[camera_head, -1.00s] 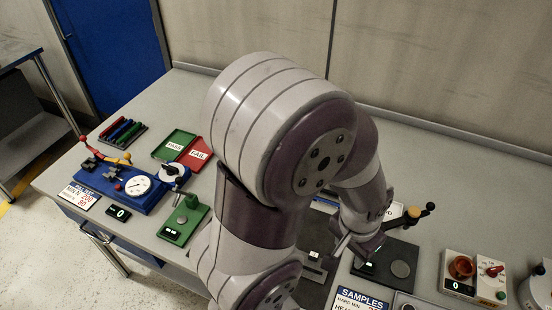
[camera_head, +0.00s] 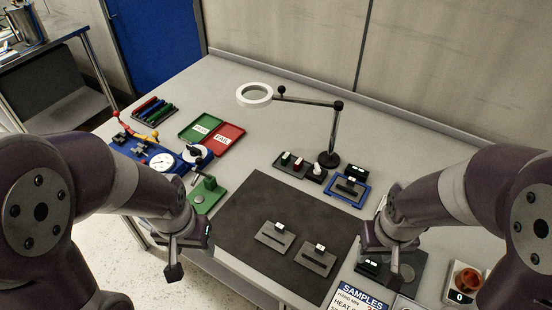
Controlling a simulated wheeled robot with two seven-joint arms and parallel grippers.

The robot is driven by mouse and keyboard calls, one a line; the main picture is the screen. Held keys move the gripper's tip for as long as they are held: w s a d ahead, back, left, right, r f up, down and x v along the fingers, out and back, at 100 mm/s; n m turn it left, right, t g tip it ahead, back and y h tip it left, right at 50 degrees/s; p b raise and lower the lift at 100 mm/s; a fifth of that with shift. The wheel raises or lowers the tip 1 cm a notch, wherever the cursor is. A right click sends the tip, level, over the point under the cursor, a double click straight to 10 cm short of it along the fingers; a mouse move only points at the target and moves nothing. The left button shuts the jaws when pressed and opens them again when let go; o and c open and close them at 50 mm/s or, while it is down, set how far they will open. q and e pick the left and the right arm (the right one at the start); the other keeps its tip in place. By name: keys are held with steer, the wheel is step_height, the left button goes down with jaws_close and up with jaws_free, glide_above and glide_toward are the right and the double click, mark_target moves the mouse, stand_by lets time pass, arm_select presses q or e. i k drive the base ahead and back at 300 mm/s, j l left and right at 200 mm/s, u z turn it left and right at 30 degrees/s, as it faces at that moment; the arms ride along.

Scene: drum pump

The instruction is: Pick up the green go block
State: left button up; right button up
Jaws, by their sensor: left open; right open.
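A dark tray (camera_head: 300,167) at the back of the black mat holds small blocks. The leftmost, a small block with a pale top and a green tint (camera_head: 286,158), looks like the green go block, though it is too small to be sure. A red-marked block (camera_head: 298,163) and a white-topped piece (camera_head: 317,169) stand to its right. My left gripper (camera_head: 190,254) is open and empty at the table's front edge, left of the mat. My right gripper (camera_head: 380,236) is open and empty by the mat's right edge. Both are well apart from the tray.
Two grey fixtures (camera_head: 276,236) (camera_head: 317,258) lie on the black mat (camera_head: 262,205). A magnifier lamp (camera_head: 331,160) stands behind the tray, beside a blue-framed fixture (camera_head: 348,190). PASS and FAIL trays (camera_head: 226,138) lie further back.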

mark_target(286, 158)
steer(key=k+l+z, duration=0.1)
steer(key=k+z, duration=0.25)
steer(key=k, duration=0.35)
steer(key=i+j+z, duration=0.15)
steer(key=j+z, duration=0.25)
steer(key=i+j+z, duration=0.1)
steer(key=j+z, duration=0.2)
steer(key=z, duration=0.15)
steer(key=j+z, duration=0.85)
steer(key=j, duration=0.4)
steer(key=k+j, duration=0.1)
steer(key=j, duration=0.3)
